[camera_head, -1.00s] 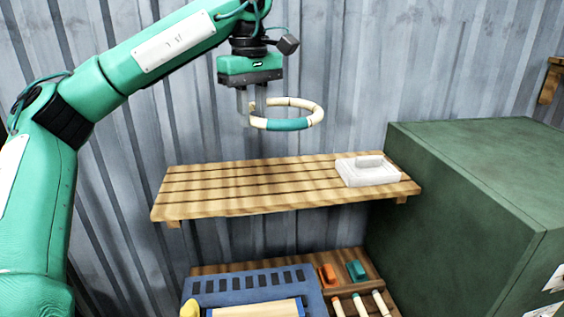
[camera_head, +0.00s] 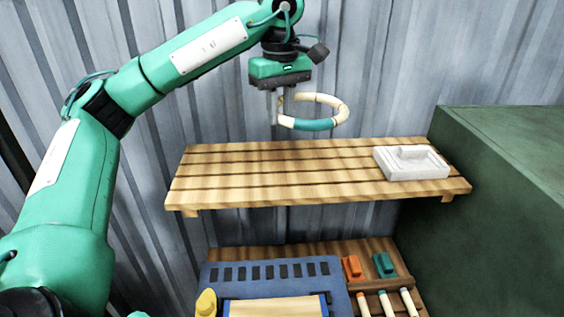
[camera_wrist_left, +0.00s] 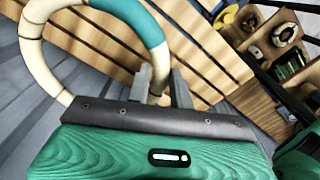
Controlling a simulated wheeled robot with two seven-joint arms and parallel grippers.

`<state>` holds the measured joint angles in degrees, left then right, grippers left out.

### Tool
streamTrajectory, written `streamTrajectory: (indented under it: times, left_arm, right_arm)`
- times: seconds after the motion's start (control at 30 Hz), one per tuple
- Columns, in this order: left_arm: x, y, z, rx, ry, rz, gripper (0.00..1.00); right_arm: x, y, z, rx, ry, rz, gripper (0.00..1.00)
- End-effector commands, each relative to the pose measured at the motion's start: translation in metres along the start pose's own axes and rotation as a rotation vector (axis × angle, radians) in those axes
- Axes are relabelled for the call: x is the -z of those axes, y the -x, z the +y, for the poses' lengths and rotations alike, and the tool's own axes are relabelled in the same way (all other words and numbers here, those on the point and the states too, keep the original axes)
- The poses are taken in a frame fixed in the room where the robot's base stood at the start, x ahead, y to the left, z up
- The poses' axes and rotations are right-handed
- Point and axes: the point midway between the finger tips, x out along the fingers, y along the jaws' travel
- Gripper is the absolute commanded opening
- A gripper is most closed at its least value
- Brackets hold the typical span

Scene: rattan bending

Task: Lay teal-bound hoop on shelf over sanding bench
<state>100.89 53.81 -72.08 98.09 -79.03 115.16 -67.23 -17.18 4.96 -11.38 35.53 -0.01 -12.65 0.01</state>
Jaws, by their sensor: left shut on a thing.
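The teal-bound hoop (camera_head: 314,124) is a pale rattan ring with a teal wrapped section at its front in the head view. My left gripper (camera_head: 276,108) is shut on the hoop's left side and holds it in the air above the slatted wooden shelf (camera_head: 240,178). In the left wrist view the hoop (camera_wrist_left: 34,62) rises from the fingers (camera_wrist_left: 160,88), with the shelf slats (camera_wrist_left: 100,44) behind it. The sanding bench (camera_head: 380,277) is below the shelf. My right gripper is not in view.
The shelf's left and middle are clear. A large green cabinet (camera_head: 500,190) stands right of the shelf. A corrugated metal wall (camera_head: 390,60) is behind. The bench below holds a blue tool and several small items.

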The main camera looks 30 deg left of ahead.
Motion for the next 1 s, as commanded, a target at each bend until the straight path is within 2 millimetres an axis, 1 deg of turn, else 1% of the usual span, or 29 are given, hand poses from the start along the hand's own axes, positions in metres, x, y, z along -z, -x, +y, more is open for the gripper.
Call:
streamTrajectory:
  times: [0.03, 0.17, 0.3, 0.5, 0.6, 0.87, 0.97, 1.0]
  left_arm:
    - [0.0, -0.009, 0.0, 0.003, -0.001, -0.002, 0.0]
    - [0.0, -0.026, 0.0, 0.002, -0.001, -0.003, 0.0]
    - [0.0, -0.046, -0.001, 0.002, 0.0, -0.003, 0.0]
    - [-0.001, -0.071, -0.001, 0.002, 0.0, -0.002, 0.0]
    - [-0.001, -0.081, -0.001, 0.002, -0.001, -0.002, 0.0]
    - [-0.001, -0.092, -0.001, 0.001, -0.001, -0.001, 0.0]
    - [-0.001, -0.101, -0.001, 0.001, 0.0, -0.001, 0.0]
    - [0.0, -0.105, -0.001, 0.003, 0.001, -0.002, 0.0]
  right_arm:
    - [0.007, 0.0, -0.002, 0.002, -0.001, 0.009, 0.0]
    - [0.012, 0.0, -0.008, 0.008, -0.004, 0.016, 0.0]
    - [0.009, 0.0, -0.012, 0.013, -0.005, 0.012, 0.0]
    - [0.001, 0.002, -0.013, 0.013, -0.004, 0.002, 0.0]
    - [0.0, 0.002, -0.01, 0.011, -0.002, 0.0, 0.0]
    - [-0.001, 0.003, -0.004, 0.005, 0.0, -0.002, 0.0]
    - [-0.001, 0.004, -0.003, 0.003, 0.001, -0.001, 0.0]
    - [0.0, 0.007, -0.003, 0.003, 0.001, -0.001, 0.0]
